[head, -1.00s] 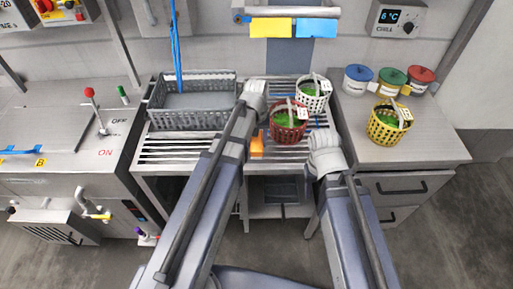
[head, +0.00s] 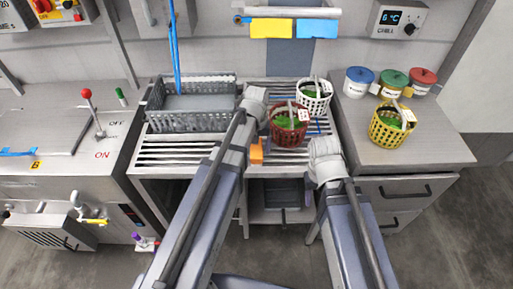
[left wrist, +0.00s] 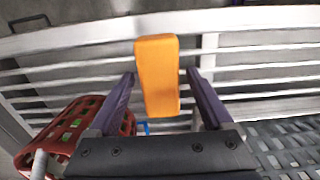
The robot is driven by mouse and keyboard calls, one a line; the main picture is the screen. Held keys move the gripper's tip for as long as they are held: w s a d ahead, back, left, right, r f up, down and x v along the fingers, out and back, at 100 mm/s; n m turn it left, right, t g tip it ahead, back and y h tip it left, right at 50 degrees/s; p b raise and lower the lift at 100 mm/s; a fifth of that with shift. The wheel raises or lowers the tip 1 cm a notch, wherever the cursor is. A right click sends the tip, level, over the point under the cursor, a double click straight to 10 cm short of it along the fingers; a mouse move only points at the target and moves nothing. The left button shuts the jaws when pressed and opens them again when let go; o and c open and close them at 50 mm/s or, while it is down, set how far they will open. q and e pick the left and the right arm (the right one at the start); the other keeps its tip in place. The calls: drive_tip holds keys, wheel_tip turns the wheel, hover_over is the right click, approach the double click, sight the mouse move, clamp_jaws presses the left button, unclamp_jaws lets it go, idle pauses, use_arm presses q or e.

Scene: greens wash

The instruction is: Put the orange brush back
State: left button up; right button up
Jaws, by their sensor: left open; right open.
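The orange brush (head: 257,152) shows as an orange block at the front edge of the slatted rack (head: 175,152), partly hidden by my left arm. In the left wrist view the orange block (left wrist: 158,75) lies between the two dark purple fingers of my left gripper (left wrist: 160,80), which are apart. Gaps show between it and the fingers. In the head view my left gripper (head: 262,132) is mostly hidden behind its arm. My right arm reaches the rack's right front corner; its jaws are hidden.
A red basket (head: 289,133) and a white basket (head: 312,103) of greens stand on the rack. A grey crate (head: 190,122) is at its back left. A yellow basket (head: 386,135) and several lidded tubs stand on the right counter.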

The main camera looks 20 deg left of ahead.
sight(256, 147)
use_arm(q)
wheel_tip(256, 147, up, 12)
drive_tip(key=p, duration=1.2)
drive_tip(key=s+d+m+y, duration=0.1)
drive_tip(key=s+d+m, duration=0.6)
drive_tip(key=s+d, duration=0.3)
drive_tip(key=s, duration=0.4)
drive_tip(key=shift+s+d+r, duration=0.15)
drive_tip(key=shift+d+r, duration=0.05)
drive_tip(key=shift+d, duration=0.05)
